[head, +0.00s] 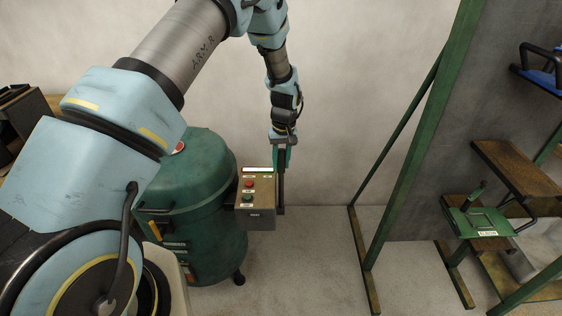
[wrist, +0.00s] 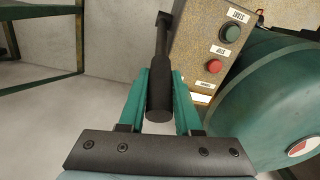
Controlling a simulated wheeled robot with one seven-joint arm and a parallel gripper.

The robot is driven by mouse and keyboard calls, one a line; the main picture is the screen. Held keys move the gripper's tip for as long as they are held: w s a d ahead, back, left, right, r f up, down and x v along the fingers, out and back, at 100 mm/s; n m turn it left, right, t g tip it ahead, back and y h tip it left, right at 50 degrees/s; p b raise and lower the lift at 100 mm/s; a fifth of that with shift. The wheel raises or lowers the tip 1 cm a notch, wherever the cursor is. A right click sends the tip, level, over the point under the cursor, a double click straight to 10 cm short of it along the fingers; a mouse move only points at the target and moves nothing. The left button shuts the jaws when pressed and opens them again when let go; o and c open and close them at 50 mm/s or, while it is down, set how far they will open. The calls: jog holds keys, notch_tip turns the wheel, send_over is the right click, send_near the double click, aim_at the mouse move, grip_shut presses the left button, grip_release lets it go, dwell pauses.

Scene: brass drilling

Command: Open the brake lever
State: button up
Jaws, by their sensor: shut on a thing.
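The brake lever (head: 281,190) is a dark bar with a thick black round grip, beside a worn metal control box (head: 256,218) with a red and a green button. In the head view the lever stands roughly upright along the box's right side. My gripper (head: 282,156) reaches down from above to the lever's top end. In the wrist view my gripper (wrist: 163,72) has its green fingers closed on either side of the lever's black grip (wrist: 160,98). The lever's far end meets a dark crossbar near the box's edge. The contact faces of the fingers are partly hidden.
A green drum-shaped machine (head: 205,215) stands left of and behind the box. A green metal frame (head: 416,150) with a grey panel, shelves and a green bracket (head: 481,219) stands at the right. Bare floor (head: 317,260) lies between them, with a plain wall behind.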

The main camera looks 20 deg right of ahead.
grip_shut()
dwell(0.8)
